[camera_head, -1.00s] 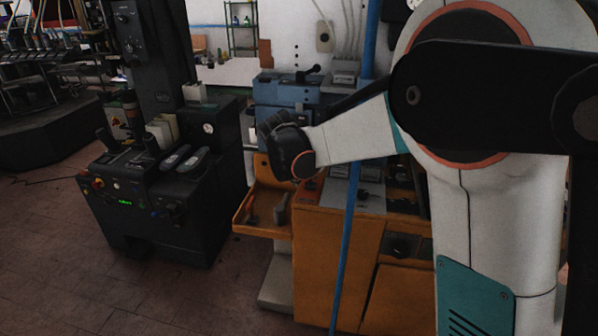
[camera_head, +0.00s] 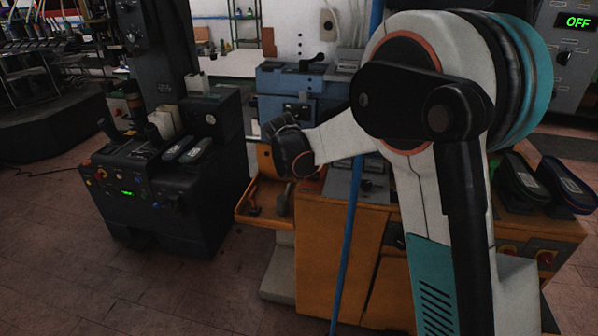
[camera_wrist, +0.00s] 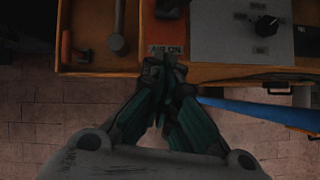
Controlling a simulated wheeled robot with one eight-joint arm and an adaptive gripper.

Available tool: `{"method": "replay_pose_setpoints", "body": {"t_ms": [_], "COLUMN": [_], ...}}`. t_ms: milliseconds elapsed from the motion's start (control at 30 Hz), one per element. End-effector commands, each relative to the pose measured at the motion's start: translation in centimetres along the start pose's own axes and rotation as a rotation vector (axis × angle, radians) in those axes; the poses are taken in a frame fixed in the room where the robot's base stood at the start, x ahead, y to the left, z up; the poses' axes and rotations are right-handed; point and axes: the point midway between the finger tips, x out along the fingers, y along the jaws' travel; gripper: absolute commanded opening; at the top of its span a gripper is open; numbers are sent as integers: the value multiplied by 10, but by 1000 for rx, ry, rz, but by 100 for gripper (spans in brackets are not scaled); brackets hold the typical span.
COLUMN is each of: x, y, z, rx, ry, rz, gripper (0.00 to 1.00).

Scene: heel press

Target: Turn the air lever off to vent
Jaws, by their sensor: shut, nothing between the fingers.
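In the wrist view, a red plate lettered "AIR ON" (camera_wrist: 167,49) lies on the orange bench edge, just beyond my fingertips. A dark part (camera_wrist: 168,10) stands behind the plate at the top edge; I cannot tell whether it is the air lever. My gripper (camera_wrist: 163,68) is shut and empty, its fingertips close together at the near side of the plate. Whether they touch anything is unclear. In the head view, my dark wrist hangs above the orange bench (camera_head: 325,235), and the lever cannot be made out there.
An orange tray (camera_wrist: 100,71) holding a hammer-like tool (camera_wrist: 117,42) lies left of the plate. A grey panel with a black knob (camera_wrist: 264,25) is at right. A blue pole (camera_head: 347,240) stands close to my arm. A dark machine (camera_head: 170,200) stands left, with floor between.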

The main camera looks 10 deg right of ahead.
Motion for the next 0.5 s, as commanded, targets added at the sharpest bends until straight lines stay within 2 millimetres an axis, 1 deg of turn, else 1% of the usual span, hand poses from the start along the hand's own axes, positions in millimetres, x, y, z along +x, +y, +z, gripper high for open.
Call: {"method": "replay_pose_setpoints", "body": {"t_ms": [33, 233, 300, 500], "x": [14, 52, 52, 56], "y": [-1, 0, -1, 0], "z": [-2, -2, 12, 33], "rx": [2, 1, 3, 1], "ry": [0, 0, 0, 0], "rz": [-1, -1, -2, -1], "gripper": [0, 0, 0, 0]}}
